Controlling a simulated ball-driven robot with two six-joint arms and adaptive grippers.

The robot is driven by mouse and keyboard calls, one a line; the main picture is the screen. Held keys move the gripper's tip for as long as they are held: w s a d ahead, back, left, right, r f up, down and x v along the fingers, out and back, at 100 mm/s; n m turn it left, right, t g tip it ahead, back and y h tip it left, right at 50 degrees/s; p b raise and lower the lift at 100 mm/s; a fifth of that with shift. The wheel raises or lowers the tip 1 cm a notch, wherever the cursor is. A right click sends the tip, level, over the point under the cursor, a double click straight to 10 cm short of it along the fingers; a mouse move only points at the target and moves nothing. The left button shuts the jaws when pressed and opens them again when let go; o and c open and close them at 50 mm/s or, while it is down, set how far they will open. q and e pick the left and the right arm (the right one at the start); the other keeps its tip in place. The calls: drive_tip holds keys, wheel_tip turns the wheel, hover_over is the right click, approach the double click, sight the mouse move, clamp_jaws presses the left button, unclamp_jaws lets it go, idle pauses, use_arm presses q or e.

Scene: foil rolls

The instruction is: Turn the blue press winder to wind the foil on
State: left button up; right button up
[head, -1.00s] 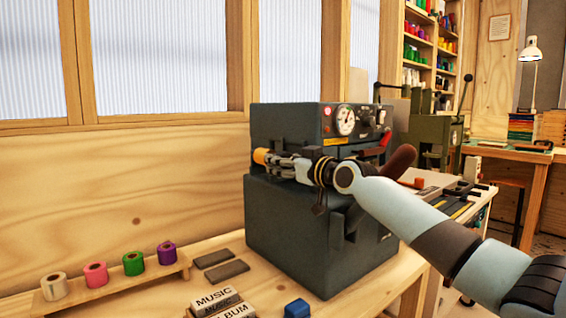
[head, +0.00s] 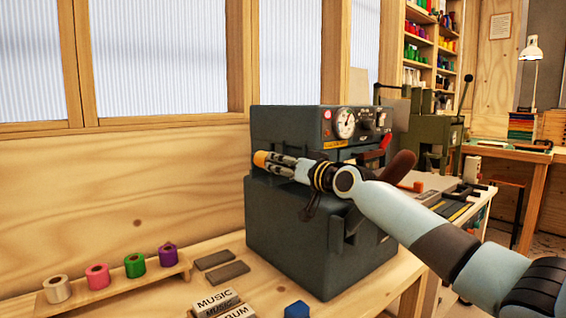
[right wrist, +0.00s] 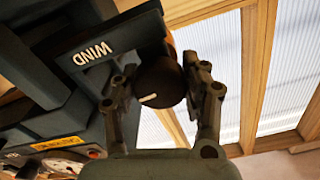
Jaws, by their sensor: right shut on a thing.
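The dark blue-grey press (head: 290,225) stands on the wooden bench in the head view. In the right wrist view its winder is a round dark knob (right wrist: 160,82) with a white mark, beside a plate lettered WIND (right wrist: 92,54). My right gripper (head: 282,164) reaches across the press front from the right and points left. In the wrist view its fingers (right wrist: 162,92) are closed on both sides of the knob. An orange cylinder end (head: 260,158) shows just beyond the fingertips in the head view. The knob is hidden there. My left gripper is out of view.
Foil rolls in white, pink, green (head: 135,265) and purple stand on a wooden rack at the left. Dark flat bars (head: 225,270), lettered blocks (head: 218,302) and a small blue block (head: 297,309) lie before the press. Wall and windows are behind.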

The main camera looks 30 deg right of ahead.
drive_tip(key=m+p, duration=0.1)
drive_tip(key=m, duration=0.4)
drive_tip(key=shift+p, duration=0.3)
drive_tip(key=shift+s+d+m+p, duration=0.15)
drive_tip(key=shift+m+p, duration=0.15)
drive_tip(key=shift+m, duration=1)
drive_tip(key=o, duration=0.9)
drive_tip(key=shift+o, duration=1.4)
drive_tip(key=shift+w+a, duration=0.2)
